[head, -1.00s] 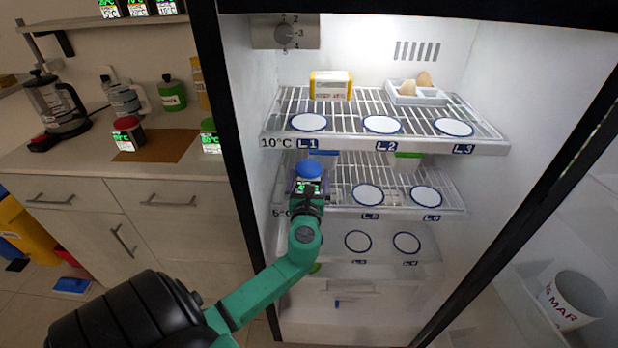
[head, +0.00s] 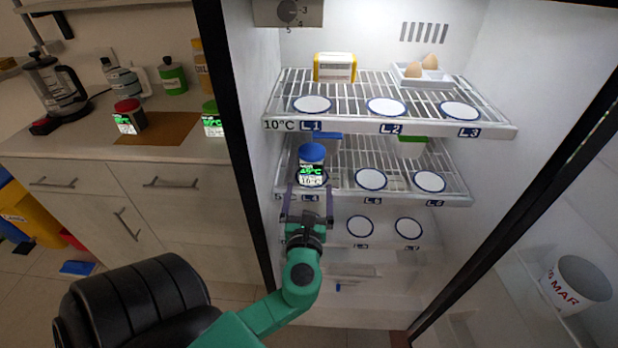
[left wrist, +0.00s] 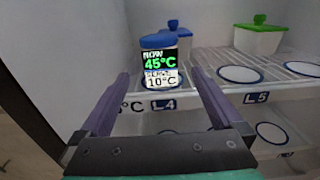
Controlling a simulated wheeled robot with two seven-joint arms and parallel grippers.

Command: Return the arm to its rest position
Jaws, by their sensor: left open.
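A blue-lidded jar (head: 312,165) with a temperature label stands upright on the left marked spot, L4, of the fridge's middle shelf. Its label reads NOW 45°C and 10°C in the left wrist view (left wrist: 160,67). My left gripper (head: 310,190) is open in front of the jar, its purple fingers apart. In the left wrist view the two fingers (left wrist: 159,77) point toward the jar with nothing held between them; whether the tips are clear of its sides is hard to tell. My right gripper is not in view.
The middle shelf (head: 450,196) and upper shelf (head: 395,126) have empty round spots. A yellow box (head: 335,68) and an egg tray (head: 422,77) sit on the upper shelf. The fridge's dark left edge (head: 238,150) is beside my arm. A counter (head: 60,140) holds jars at left.

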